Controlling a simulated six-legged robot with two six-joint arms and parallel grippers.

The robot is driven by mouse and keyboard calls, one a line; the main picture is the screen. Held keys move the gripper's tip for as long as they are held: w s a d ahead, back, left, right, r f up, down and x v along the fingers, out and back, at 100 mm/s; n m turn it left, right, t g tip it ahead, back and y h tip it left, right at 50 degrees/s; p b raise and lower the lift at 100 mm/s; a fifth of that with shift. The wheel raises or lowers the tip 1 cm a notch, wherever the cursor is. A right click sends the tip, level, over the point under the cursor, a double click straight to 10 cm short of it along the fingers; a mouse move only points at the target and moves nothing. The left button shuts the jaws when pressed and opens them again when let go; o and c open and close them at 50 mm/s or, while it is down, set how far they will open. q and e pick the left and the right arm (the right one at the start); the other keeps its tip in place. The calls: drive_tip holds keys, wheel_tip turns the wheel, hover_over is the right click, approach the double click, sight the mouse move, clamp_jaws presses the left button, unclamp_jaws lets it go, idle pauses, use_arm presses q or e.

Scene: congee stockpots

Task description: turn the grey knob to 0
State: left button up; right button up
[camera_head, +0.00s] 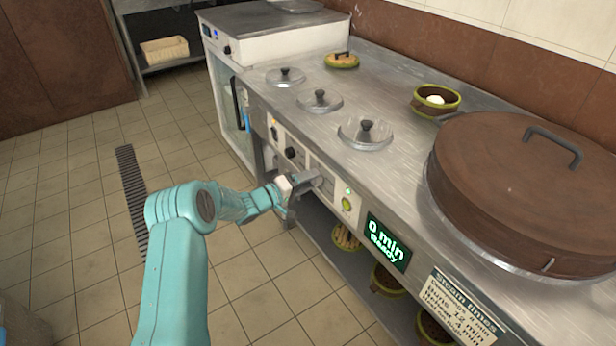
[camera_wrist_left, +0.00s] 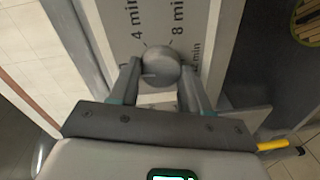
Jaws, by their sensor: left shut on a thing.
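The grey knob (camera_wrist_left: 160,66) shows in the left wrist view on a light panel marked "4 min", "8 min" and a partly hidden "min". A small pale line on the knob's face points toward the left of that view. My left gripper (camera_wrist_left: 158,84) has one finger on each side of the knob and is shut on it. In the head view my left gripper (camera_head: 300,184) is at the counter's front panel and mostly hides the knob. The green display (camera_head: 387,242) reads "0 min Ready". My right gripper is not in view.
A black knob (camera_head: 291,153) and a yellow-green button (camera_head: 347,204) flank the gripper on the panel. Several lidded wells, a small green-rimmed bowl (camera_head: 435,100) and a large brown lid (camera_head: 520,185) are on the counter. Baskets sit on the shelf below.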

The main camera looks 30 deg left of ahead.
use_arm(q)
drive_tip(key=shift+f+n, duration=0.1)
drive_tip(key=shift+n, duration=0.4)
drive_tip(key=o, duration=1)
drive_tip(key=shift+o, duration=0.2)
drive_tip(key=shift+s, duration=0.1)
drive_tip(key=p+v, duration=0.3)
drive_tip(key=v, duration=1.3)
drive_tip(key=shift+a, duration=0.1)
